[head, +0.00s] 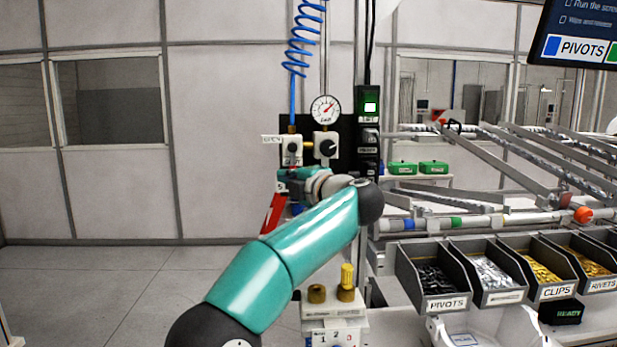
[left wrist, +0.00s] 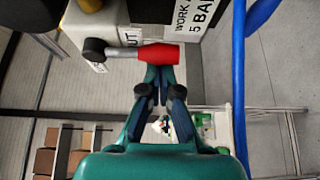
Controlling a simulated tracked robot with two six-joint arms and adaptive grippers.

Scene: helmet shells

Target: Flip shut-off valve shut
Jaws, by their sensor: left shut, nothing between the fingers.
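The shut-off valve's red lever (head: 273,214) hangs down and slants to the left below the air panel in the head view. In the left wrist view the red lever grip (left wrist: 157,54) sits on a grey stem that runs to a dark pivot (left wrist: 93,48) on a pale block. My left gripper (head: 286,184) is at the panel beside the lever, its fingers mostly hidden by its own wrist. In the left wrist view my left gripper (left wrist: 160,76) is shut and empty, its tips right at the red grip; I cannot tell whether they touch. My right gripper is not visible.
A pressure gauge (head: 325,109) and black knob (head: 327,148) are on the panel above my gripper. A coiled blue hose (head: 303,40) hangs from above. Labelled parts bins (head: 441,304) and metal rails stand to the right. The floor at left is clear.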

